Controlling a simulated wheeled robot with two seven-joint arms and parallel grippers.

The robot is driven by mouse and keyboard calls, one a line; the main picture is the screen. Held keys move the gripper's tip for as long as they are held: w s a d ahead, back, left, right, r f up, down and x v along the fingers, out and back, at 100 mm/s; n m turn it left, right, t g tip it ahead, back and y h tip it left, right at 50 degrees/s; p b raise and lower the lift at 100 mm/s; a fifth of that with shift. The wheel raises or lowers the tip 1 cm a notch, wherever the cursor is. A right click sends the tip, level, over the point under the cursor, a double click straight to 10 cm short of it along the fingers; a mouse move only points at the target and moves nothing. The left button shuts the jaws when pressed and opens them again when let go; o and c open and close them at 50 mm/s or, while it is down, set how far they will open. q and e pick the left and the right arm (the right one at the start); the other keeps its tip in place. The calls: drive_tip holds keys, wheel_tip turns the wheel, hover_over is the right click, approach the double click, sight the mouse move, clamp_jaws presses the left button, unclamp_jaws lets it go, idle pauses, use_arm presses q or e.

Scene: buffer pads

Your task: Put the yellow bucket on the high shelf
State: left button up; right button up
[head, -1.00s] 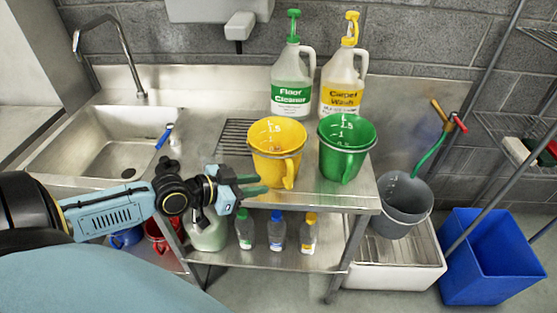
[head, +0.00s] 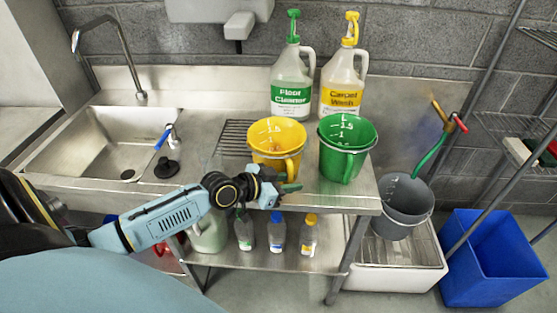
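The yellow bucket (head: 272,138) stands on the metal counter, left of the green bucket (head: 345,140). Its handle faces me and slightly right. My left gripper (head: 287,188) is at the bucket's lower front, close to the handle. One green fingertip shows below the handle; the other is not clear, so I cannot tell whether the fingers are open or shut, or touching the bucket. My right gripper is not in view. A wire rack at the right edge has an upper shelf (head: 543,38) and a lower one (head: 492,122).
Floor cleaner (head: 291,90) and carpet wash (head: 341,92) jugs stand behind the buckets. A sink (head: 105,150) is at left. Small bottles (head: 277,235) stand on the undershelf. A grey bucket (head: 402,205) and blue bin (head: 487,262) are at right.

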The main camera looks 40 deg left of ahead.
use_arm(q)
drive_tip(key=shift+w+d+f, duration=0.1)
drive_tip(key=shift+w, duration=0.05)
clamp_jaws()
